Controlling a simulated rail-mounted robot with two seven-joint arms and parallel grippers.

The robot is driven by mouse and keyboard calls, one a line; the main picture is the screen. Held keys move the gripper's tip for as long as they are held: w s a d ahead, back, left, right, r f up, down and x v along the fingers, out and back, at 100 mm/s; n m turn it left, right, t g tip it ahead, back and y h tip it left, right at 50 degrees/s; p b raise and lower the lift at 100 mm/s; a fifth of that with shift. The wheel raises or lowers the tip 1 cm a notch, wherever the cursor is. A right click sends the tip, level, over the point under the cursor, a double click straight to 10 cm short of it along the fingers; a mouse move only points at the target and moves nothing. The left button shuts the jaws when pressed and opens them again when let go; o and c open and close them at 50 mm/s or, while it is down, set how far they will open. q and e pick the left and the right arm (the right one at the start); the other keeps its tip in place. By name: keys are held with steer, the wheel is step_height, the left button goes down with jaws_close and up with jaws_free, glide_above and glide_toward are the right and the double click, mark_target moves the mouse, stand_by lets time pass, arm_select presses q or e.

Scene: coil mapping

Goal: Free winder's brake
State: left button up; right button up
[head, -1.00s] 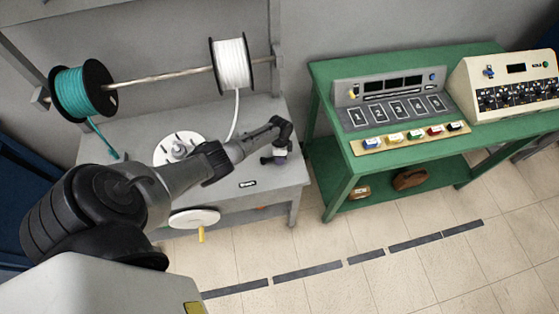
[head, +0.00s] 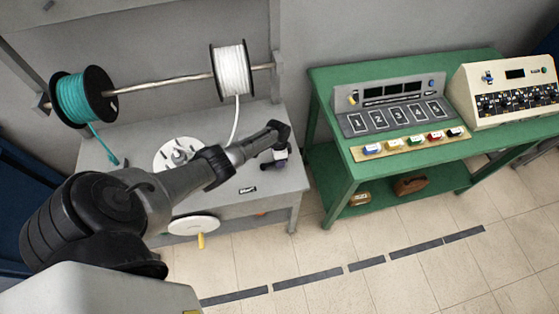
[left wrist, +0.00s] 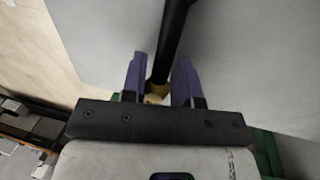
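The winder is a grey bench with a slotted white winding disc (head: 178,153) on top and a white crank wheel (head: 194,226) with a yellow handle on its front. My left gripper (head: 279,162) is low over the bench's right end. In the left wrist view, its two purplish fingers (left wrist: 158,82) stand either side of a black lever (left wrist: 174,35) with a yellowish piece at its near end. A narrow gap shows beside the lever, so the fingers look open. My right gripper is not in view.
A teal spool (head: 82,95) and a white spool (head: 231,70) sit on a rod above the bench. A green table (head: 330,120) at the right carries a numbered panel (head: 395,108) and a cream instrument box (head: 505,90). Tiled floor lies in front.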

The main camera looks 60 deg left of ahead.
arm_select(q)
steer(key=shift+o, duration=1.4)
steer(key=shift+a, duration=0.1)
steer(key=shift+o, duration=0.8)
steer(key=shift+r, duration=0.1)
step_height(320, 180, up, 13)
steer(key=a+p, duration=0.2)
steer(key=shift+w+a+r+p, duration=0.2)
steer(key=shift+w+p, duration=0.1)
steer(key=shift+w, duration=0.15)
